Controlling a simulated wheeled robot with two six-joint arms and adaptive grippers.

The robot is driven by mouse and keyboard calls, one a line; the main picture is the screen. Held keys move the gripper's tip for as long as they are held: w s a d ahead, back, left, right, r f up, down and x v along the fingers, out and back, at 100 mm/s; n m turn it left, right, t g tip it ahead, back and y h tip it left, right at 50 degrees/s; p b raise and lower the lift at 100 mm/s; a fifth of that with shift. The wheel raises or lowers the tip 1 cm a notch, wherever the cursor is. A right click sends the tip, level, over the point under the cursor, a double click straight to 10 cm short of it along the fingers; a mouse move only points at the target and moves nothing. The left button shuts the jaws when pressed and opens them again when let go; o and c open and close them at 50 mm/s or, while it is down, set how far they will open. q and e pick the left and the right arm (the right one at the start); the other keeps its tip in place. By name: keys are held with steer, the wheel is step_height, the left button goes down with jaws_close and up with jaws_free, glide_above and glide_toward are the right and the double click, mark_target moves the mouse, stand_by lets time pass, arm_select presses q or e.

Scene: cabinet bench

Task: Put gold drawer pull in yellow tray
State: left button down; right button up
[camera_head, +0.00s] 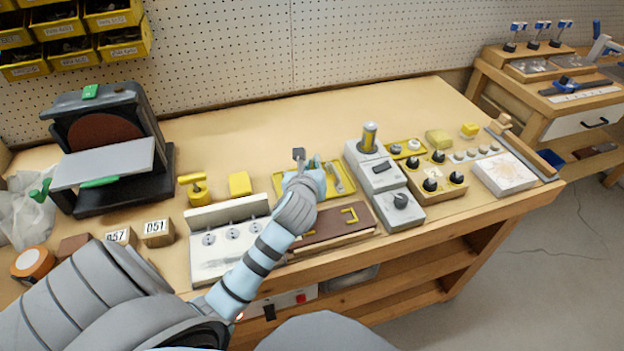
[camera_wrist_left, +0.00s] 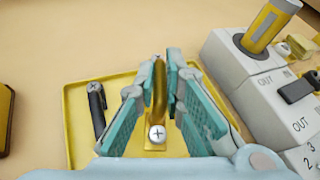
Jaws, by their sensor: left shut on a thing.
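The gold drawer pull (camera_wrist_left: 158,100) stands between the teal fingers of my left gripper (camera_wrist_left: 163,85) in the left wrist view, with a screw head at its near end. The gripper is shut on it. The yellow tray (camera_wrist_left: 76,142) lies directly beneath. Whether the pull touches the tray floor is unclear. A dark pull (camera_wrist_left: 97,108) lies in the tray to the left of the fingers. In the head view my left gripper (camera_head: 317,165) is over the yellow tray (camera_head: 351,186), and my wrist hides part of it. My right gripper is not in view.
A brown board (camera_head: 325,226) with another gold pull (camera_head: 349,215) lies in front of the tray. A grey control box (camera_head: 372,172) with a yellow-topped knob stands close on the right. A white switch panel (camera_head: 228,255) and yellow block (camera_head: 239,184) are on the left. Bench behind is clear.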

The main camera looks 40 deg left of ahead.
arm_select(q)
step_height(320, 180, down, 3)
steer(key=shift+r+b, duration=0.1)
steer(key=shift+b, duration=0.25)
steer(key=c, duration=1.7)
jaws_free()
steer(key=shift+r, duration=0.1)
steer(key=shift+s+d+r, duration=0.15)
steer(key=shift+s+d, duration=0.05)
steer(key=p+v, duration=0.3)
steer(key=v, duration=0.8)
steer(key=shift+s, duration=0.2)
